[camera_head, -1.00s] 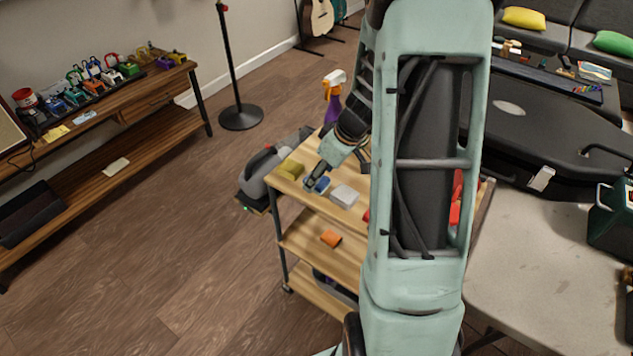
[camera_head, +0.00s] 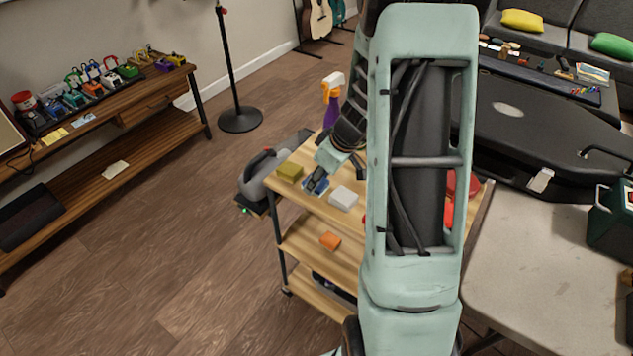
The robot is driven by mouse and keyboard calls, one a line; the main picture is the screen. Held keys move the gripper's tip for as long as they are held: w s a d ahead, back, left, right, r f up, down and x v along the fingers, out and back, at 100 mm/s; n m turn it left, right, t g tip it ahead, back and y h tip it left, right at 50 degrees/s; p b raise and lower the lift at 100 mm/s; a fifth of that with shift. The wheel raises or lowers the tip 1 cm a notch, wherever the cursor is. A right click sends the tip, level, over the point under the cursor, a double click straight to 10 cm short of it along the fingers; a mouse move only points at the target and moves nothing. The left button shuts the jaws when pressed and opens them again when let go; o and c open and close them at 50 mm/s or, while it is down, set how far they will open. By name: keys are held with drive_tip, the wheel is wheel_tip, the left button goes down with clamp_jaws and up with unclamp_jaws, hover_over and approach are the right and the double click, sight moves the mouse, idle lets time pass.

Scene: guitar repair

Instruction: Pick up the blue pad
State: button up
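The blue pad (camera_head: 311,187) lies on the top shelf of the wooden cart (camera_head: 281,203), near its front left edge. It is between a yellow-green block (camera_head: 290,171) and a white block (camera_head: 344,198). My gripper (camera_head: 316,186) points down at the pad, with its dark fingers over it and covering part of it. The fingers are small in this view and I cannot tell whether they are open, or whether they touch the pad.
An orange block (camera_head: 330,241) lies on the cart's middle shelf. A spray bottle (camera_head: 332,101) with a purple body stands behind my gripper. A grey machine (camera_head: 262,172) sits left of the cart. My arm hides the cart's right part.

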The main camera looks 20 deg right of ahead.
drive_tip(key=shift+r, duration=0.5)
wheel_tip(320, 180, up, 2)
drive_tip(key=shift+w+r+p, duration=0.1)
drive_tip(key=shift+r+p, duration=0.1)
drive_tip(key=shift+p, duration=0.35)
drive_tip(key=s+a+r, duration=0.2)
drive_tip(key=s+r, duration=0.7)
drive_tip(key=s, duration=0.5)
drive_tip(key=shift+r+p, duration=0.3)
drive_tip(key=shift+p, duration=0.15)
